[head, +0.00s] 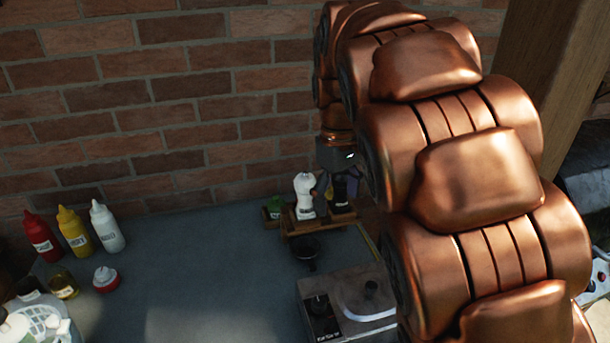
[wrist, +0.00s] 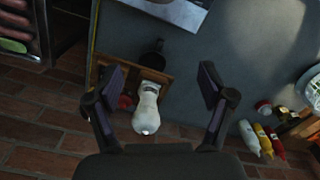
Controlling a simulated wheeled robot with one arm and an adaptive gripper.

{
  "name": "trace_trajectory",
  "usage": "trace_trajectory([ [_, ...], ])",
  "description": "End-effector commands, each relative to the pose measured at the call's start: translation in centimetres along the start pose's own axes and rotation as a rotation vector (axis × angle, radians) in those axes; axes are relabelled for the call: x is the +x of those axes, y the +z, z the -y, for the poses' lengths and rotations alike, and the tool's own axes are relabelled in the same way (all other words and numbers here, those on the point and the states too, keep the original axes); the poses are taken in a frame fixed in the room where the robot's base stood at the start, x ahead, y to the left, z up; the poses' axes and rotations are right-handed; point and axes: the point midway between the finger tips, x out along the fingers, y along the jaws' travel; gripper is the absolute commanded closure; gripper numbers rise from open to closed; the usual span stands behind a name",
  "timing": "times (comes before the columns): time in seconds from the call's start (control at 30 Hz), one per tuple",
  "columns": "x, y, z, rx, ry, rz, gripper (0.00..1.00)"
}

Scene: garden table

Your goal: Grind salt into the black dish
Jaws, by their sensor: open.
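A white grinder (head: 305,196) with a dark label stands on a small wooden rack (head: 300,229) near the brick wall. In the wrist view the white grinder (wrist: 147,105) shows between my fingers, nearer the left one, apart from both. My gripper (wrist: 161,82) is open and empty. In the head view it is small and dark, just right of the white grinder, and hard to separate from a dark grinder (head: 342,192) on the rack. The black dish (head: 305,247) sits on the table in front of the rack; it also shows in the wrist view (wrist: 153,56).
Red (head: 41,236), yellow (head: 74,231) and white (head: 105,227) squeeze bottles stand at the left. A grey hob unit (head: 345,305) lies in front of the dish. The brick wall (head: 150,110) is close behind the rack. The table's middle (head: 200,270) is clear.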

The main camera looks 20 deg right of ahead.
Motion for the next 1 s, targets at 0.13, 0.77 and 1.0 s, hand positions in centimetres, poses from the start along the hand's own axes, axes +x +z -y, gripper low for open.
trace_trajectory([
  [0.13, -1.5, -3.3, -1.4, -0.101, 0.009, -0.01, 0.19],
  [0.77, -3.7, -13.0, -3.2, -0.532, 0.012, -0.036, 0.19],
  [1.0, -3.5, -13.4, -3.2, -0.56, 0.011, -0.035, 0.19],
])
